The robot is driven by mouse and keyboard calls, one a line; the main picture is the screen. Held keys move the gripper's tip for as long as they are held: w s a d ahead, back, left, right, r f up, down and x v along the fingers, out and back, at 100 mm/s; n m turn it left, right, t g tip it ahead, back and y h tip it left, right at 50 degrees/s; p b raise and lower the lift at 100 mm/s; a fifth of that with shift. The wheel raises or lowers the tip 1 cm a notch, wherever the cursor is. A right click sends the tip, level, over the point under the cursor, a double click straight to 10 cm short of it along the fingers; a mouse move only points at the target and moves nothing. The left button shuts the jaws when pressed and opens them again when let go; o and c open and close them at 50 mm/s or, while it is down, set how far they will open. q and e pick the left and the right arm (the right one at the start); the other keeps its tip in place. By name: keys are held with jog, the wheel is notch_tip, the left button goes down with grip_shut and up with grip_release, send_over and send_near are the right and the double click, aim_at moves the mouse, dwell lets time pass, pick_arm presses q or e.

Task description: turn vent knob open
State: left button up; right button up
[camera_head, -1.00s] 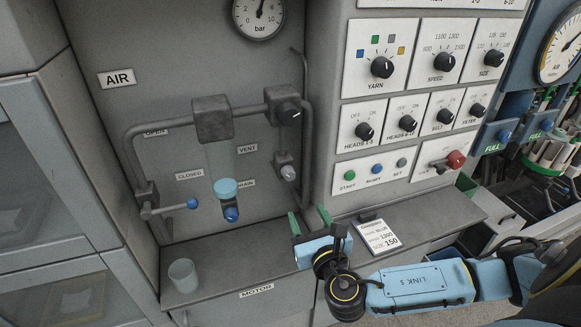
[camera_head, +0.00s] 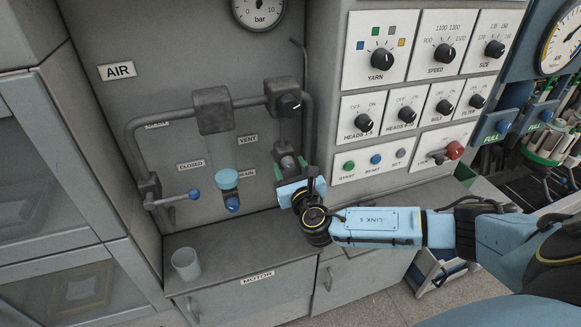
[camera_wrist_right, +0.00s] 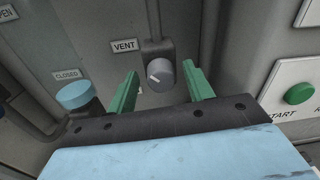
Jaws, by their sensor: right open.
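The vent knob (camera_wrist_right: 163,75) is a grey round knob with a white pointer line, on a dark mount right of the VENT label (camera_wrist_right: 124,45). In the head view the knob (camera_head: 287,163) shows just above my right gripper (camera_head: 288,168), partly hidden by it. In the right wrist view my right gripper (camera_wrist_right: 158,88) is open, with one green finger on each side of the knob in the picture. I see no contact between fingers and knob. My left gripper is not in view.
A filter bowl with a blue cap (camera_head: 226,179) and a blue-tipped lever (camera_head: 193,194) are left of the gripper. A cup (camera_head: 186,263) stands on the ledge. The control panel with a green START button (camera_wrist_right: 299,93) is to the right.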

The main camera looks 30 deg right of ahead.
jog(key=c, duration=1)
jog(key=shift+m, duration=0.3)
jog(key=m+b, duration=0.1)
jog(key=m, duration=0.3)
jog(key=shift+d+f+b, duration=0.1)
jog(key=shift+b, duration=0.25)
jog(key=m+b, duration=0.1)
jog(key=m, duration=0.3)
jog(key=shift+m+b, duration=0.3)
jog(key=shift+m, duration=0.1)
jog(key=m+b, duration=0.1)
jog(key=m, duration=0.3)
jog(key=shift+d, duration=0.1)
jog(key=shift+m+y+b, duration=0.4)
jog(key=shift+m+b, duration=0.15)
jog(key=shift+m, duration=1.45)
